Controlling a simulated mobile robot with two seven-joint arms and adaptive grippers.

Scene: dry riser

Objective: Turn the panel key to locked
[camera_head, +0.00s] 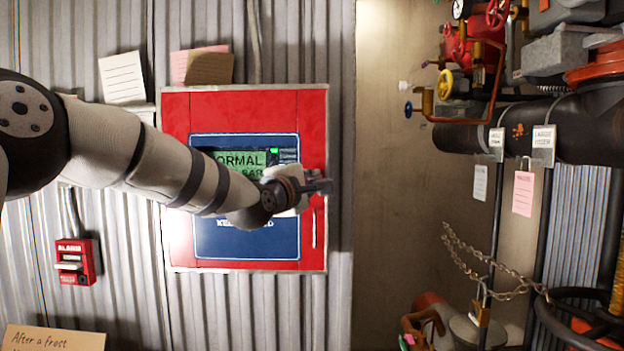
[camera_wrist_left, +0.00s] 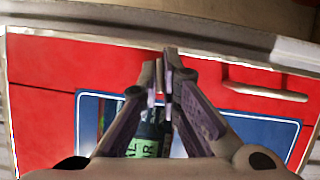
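The red alarm panel (camera_head: 180,105) hangs on the corrugated wall, with a blue face (camera_head: 205,240) and a green lit screen (camera_head: 238,158) partly hidden by my left arm. My left gripper (camera_head: 325,187) is in front of the panel's right red strip. In the left wrist view its fingers (camera_wrist_left: 162,68) are brought nearly together, with a narrow gap, over the red strip beside the blue face. I cannot make out the panel key; the fingertips hide the spot in front of them, and I cannot tell whether anything is between them. My right gripper is not in view.
A handle (camera_head: 314,228) lies on the red strip below the gripper; it also shows in the left wrist view (camera_wrist_left: 265,91). A red alarm pull box (camera_head: 76,262) is at lower left. Pipes (camera_head: 470,137), valves and a chain (camera_head: 490,268) fill the right side.

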